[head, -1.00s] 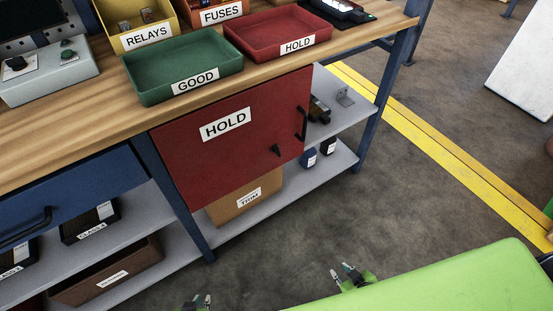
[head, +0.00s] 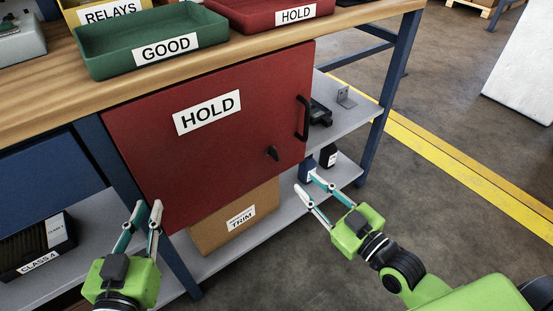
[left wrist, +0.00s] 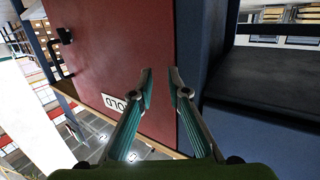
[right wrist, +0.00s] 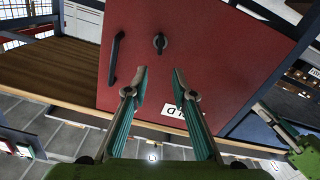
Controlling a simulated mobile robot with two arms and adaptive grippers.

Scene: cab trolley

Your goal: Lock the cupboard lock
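The red cupboard door (head: 200,145) with its HOLD label looks shut under the bench. The lock, a small black turn knob (head: 272,153), is on the door's lower right, left of the black bar handle (head: 303,117). The knob also shows in the right wrist view (right wrist: 160,42), beyond the fingertips, and at the upper left of the left wrist view (left wrist: 64,35). My right gripper (head: 306,180) is open and empty, below and right of the knob, apart from it. My left gripper (head: 148,206) is open and empty before the door's lower left corner.
A brown TRIM box (head: 237,222) sits on the lower shelf below the door. Small dark bottles (head: 328,155) stand on the shelf near my right gripper. The green GOOD tray (head: 150,45) and red HOLD tray (head: 265,12) are on the bench top. Floor in front is open.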

